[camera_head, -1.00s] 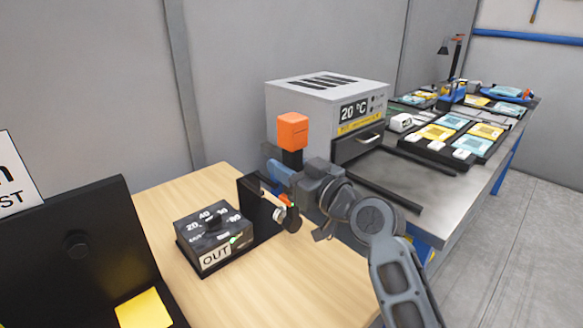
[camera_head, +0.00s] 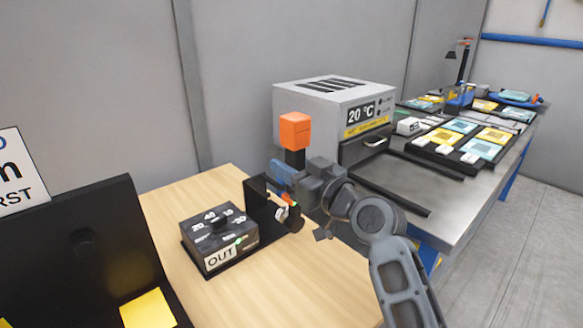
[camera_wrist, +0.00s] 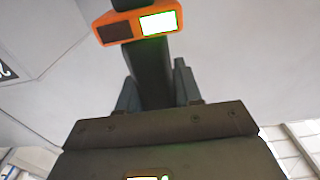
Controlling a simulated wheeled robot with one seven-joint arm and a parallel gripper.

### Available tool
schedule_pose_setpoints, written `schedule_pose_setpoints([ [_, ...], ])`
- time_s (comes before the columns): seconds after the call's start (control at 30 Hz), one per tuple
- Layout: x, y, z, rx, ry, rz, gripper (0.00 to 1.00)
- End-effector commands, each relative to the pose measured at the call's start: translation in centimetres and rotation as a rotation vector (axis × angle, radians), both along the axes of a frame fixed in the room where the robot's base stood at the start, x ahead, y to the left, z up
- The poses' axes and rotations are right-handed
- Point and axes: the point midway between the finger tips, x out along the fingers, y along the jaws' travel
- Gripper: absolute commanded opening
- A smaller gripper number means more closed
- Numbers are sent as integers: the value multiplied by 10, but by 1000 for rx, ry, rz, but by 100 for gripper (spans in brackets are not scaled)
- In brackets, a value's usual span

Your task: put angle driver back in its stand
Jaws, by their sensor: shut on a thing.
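The angle driver has an orange block (camera_head: 295,131) at its top end and a black body (camera_head: 294,159) below it. My gripper (camera_head: 284,173) is shut on the black body and holds the driver upright above the wooden table. In the wrist view the orange block (camera_wrist: 137,25) carries a lit white panel with a green edge, and the black body (camera_wrist: 152,72) runs down between the fingers (camera_wrist: 157,92). A black upright bracket (camera_head: 262,203), perhaps the stand, is on the table just below and left of my gripper. The driver's lower end is hidden behind my wrist.
A dark dial box (camera_head: 218,238) marked OUT stands left of the bracket. A black panel (camera_head: 80,255) with a yellow note (camera_head: 147,308) is at the left. A grey oven (camera_head: 333,110) stands close behind the driver on a metal bench. Bare wooden table (camera_head: 165,205) shows at the back left.

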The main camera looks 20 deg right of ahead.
Motion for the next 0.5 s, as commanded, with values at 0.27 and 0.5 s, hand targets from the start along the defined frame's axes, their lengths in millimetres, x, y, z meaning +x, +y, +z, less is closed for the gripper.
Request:
schedule_pose_setpoints([
  [0.27,6,2,4,1,-8,-1,0],
  [0.5,11,4,4,0,-7,0,0],
])
